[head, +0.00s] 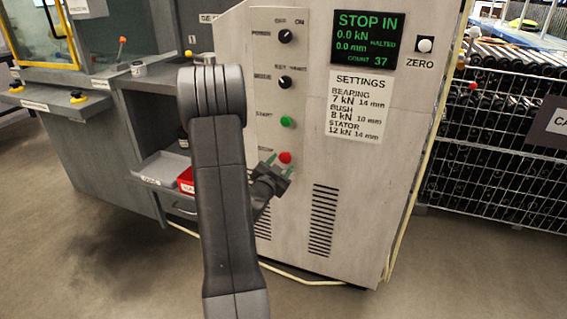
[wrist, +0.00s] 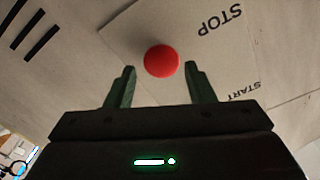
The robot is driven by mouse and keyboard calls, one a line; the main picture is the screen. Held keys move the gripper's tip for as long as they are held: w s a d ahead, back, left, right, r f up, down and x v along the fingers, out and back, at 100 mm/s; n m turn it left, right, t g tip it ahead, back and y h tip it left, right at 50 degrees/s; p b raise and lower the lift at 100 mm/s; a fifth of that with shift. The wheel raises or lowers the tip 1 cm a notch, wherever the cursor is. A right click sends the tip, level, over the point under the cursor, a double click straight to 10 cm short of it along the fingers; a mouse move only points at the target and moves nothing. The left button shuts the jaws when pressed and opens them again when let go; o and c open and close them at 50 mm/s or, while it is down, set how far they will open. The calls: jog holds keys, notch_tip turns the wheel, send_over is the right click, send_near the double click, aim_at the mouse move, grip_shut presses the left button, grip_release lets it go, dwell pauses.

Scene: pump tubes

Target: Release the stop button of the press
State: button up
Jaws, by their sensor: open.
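The red stop button (head: 285,157) sits low on the front panel of the pale press cabinet (head: 300,215), under the green start button (head: 286,122). My gripper (head: 278,164) is at the stop button in the head view. In the wrist view the round red button (wrist: 162,60) shows just past and between the tips of my open gripper (wrist: 160,75), with a clear gap on each side. The fingers hold nothing. The word STOP is printed beside the button, upside down in the wrist view. How deep the button sits cannot be told.
A green display (head: 365,40) reads STOP IN and HALTED. The power knob (head: 285,36) and mode knob (head: 283,80) are above the buttons. A grey workbench (head: 100,150) with a red bin (head: 186,181) stands left. A wire rack (head: 480,150) stands right.

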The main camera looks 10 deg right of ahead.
aim_at(284, 159)
jog(key=shift+x, duration=1.55)
jog(key=shift+c, duration=0.4)
grip_shut()
jog(key=shift+b+v, duration=0.8)
jog(key=shift+o, duration=0.4)
grip_release()
jog(key=shift+a, duration=0.1)
jog(key=p+v, duration=0.1)
jog(key=v, duration=1.3)
jog(key=shift+p, duration=0.35)
